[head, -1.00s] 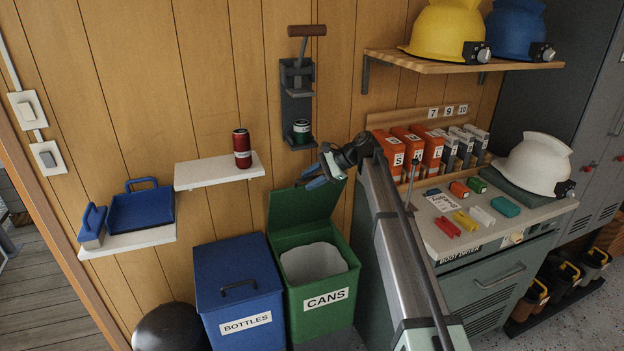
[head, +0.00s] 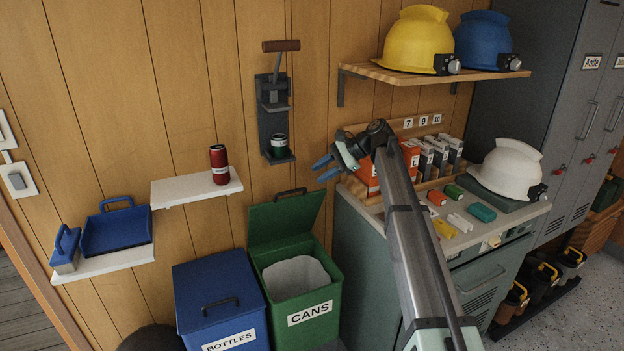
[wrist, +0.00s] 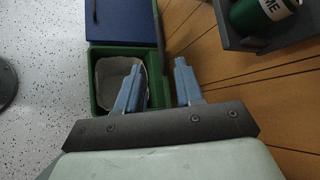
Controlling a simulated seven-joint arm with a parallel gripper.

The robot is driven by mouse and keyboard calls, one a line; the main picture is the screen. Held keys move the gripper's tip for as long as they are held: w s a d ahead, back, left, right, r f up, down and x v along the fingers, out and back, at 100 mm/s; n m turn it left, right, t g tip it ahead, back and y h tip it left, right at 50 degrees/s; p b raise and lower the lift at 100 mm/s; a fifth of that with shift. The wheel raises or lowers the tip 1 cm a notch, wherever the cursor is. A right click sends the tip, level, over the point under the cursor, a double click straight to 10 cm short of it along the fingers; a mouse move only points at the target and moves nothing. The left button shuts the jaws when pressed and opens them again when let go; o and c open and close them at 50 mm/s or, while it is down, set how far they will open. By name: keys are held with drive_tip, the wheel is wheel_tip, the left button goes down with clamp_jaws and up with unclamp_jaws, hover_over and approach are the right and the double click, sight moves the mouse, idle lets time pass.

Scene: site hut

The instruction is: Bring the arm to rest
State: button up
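My arm reaches up from the lower right of the head view. My gripper (head: 320,170) is in front of the wall, right of the can crusher (head: 274,120) and above and to the right of the open lid of the green CANS bin (head: 309,315). In the wrist view its two blue fingers (wrist: 159,64) are apart with nothing between them. The green bin (wrist: 99,101) with its pale liner lies below them there. A green can (head: 279,146) stands in the crusher.
A blue BOTTLES bin (head: 222,307) stands left of the green one. A red can (head: 219,165) is on a white shelf (head: 182,191). Orange boxes (head: 411,158) and a white helmet (head: 510,168) are on the cabinet beside my arm. Helmets sit on a wooden shelf (head: 400,76) above.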

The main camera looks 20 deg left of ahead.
drive_tip(key=shift+w+d+r, duration=0.15)
drive_tip(key=shift+d+r, duration=0.25)
drive_tip(key=shift+d, duration=0.1)
drive_tip(key=s+d+f+n+t+h, duration=0.1)
drive_tip(key=s+d+f+n+h, duration=0.2)
drive_tip(key=s+d+f, duration=0.75)
drive_tip(key=w+d+f+n+t+h, duration=0.1)
drive_tip(key=d+f+n+t+h, duration=0.35)
drive_tip(key=f, duration=1.25)
drive_tip(key=s+d+f+n+g+h, duration=0.15)
drive_tip(key=s+d+f, duration=0.35)
drive_tip(key=d+f, duration=0.6)
drive_tip(key=s+d+f+g+h, duration=0.1)
drive_tip(key=s+d+f, duration=0.4)
drive_tip(key=s+f, duration=0.3)
drive_tip(key=s+d+f+g, duration=0.2)
drive_tip(key=s+d+f, duration=0.3)
drive_tip(key=s+f, duration=0.35)
drive_tip(key=s+d+f+m+g, duration=0.1)
drive_tip(key=s+d+f, duration=0.2)
drive_tip(key=s, duration=0.6)
drive_tip(key=s+d+f+g, duration=0.2)
drive_tip(key=s+d+f, duration=0.1)
drive_tip(key=s, duration=0.5)
drive_tip(key=s+d+f+m+g, duration=0.1)
drive_tip(key=s+d+f, duration=0.2)
drive_tip(key=s, duration=0.6)
wheel_tip(320, 180, down, 2)
drive_tip(key=shift+s+m+g, duration=0.3)
drive_tip(key=shift+s, duration=0.05)
